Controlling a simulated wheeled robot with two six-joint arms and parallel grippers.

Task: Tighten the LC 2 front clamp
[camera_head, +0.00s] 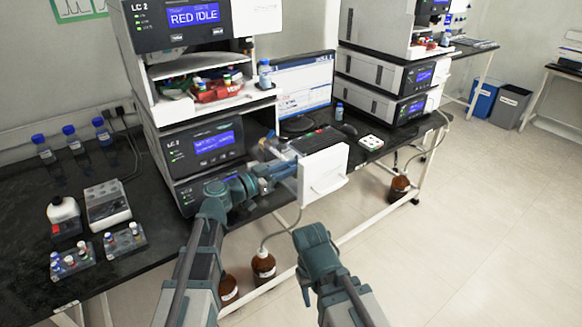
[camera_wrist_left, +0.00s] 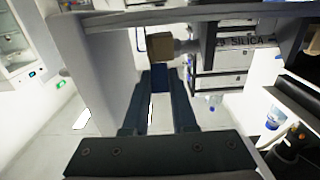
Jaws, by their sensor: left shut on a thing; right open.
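The LC 2 stack (camera_head: 190,130) stands on the left bench; its upper display reads RED IDLE. From it a white-fronted drawer (camera_head: 323,172) sticks out to the right, carrying small fittings. My left gripper (camera_head: 285,168) is at the drawer's near side, its fingertips hard to make out. In the left wrist view its two dark fingers (camera_wrist_left: 160,85) reach toward a tan block (camera_wrist_left: 160,47) beside a grey cylinder and a SILICA label (camera_wrist_left: 248,41). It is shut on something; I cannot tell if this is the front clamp. My right gripper (camera_head: 312,255) is open and apart from the drawer.
A monitor (camera_head: 303,88) stands behind the drawer. A second stack (camera_head: 385,80) is to the right. Brown bottles (camera_head: 263,265) stand on the floor below the bench edge. Vial racks (camera_head: 70,262) lie on the left bench.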

